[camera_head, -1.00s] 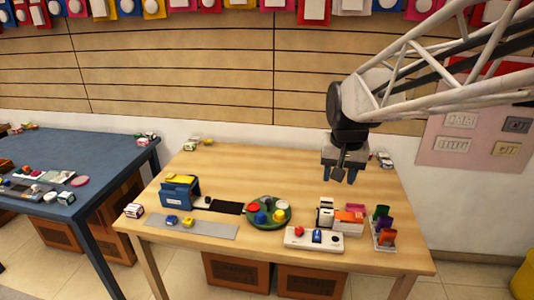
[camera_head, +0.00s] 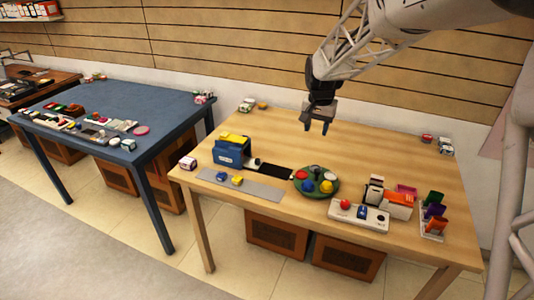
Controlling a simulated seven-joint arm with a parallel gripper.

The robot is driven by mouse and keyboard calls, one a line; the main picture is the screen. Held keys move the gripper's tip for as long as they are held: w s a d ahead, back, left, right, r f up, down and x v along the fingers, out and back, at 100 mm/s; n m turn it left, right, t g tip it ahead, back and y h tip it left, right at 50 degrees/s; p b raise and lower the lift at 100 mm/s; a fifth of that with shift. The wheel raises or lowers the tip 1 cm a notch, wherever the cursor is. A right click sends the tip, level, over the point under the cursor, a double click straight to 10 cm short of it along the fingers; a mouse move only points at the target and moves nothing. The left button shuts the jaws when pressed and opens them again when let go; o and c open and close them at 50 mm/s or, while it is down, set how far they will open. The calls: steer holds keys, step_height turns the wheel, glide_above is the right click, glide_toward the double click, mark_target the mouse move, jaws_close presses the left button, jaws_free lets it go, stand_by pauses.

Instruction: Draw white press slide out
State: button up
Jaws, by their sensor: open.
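A blue press-like box (camera_head: 229,155) with a yellow top stands on the left part of the wooden table (camera_head: 375,153). At its right side is a small white and dark piece (camera_head: 256,163), perhaps the white slide, at the left end of a black strip (camera_head: 277,172). At this size I cannot tell how far it sticks out of the box. My gripper (camera_head: 316,128) points down with its fingers apart, empty. It is above the rear middle of the table, right of the box and apart from it.
A round green tray (camera_head: 301,188) with coloured pieces stands right of the strip. A white panel (camera_head: 376,221) with a red knob and several upright cards (camera_head: 434,212) are farther right. A grey strip (camera_head: 256,190) lies in front of the box. The table's rear middle is clear.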

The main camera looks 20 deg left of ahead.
steer(key=w+a+f, duration=0.4)
steer(key=a+f, duration=0.4)
steer(key=a, duration=0.4)
glide_above(258, 159)
steer(key=shift+g, duration=0.4)
step_height(258, 159, down, 8)
steer(key=shift+s+a+f, duration=0.1)
steer(key=shift+s+f, duration=0.05)
steer(key=shift+f, duration=0.05)
steer(key=shift+f, duration=0.1)
steer(key=shift+f, duration=3.8)
jaws_close()
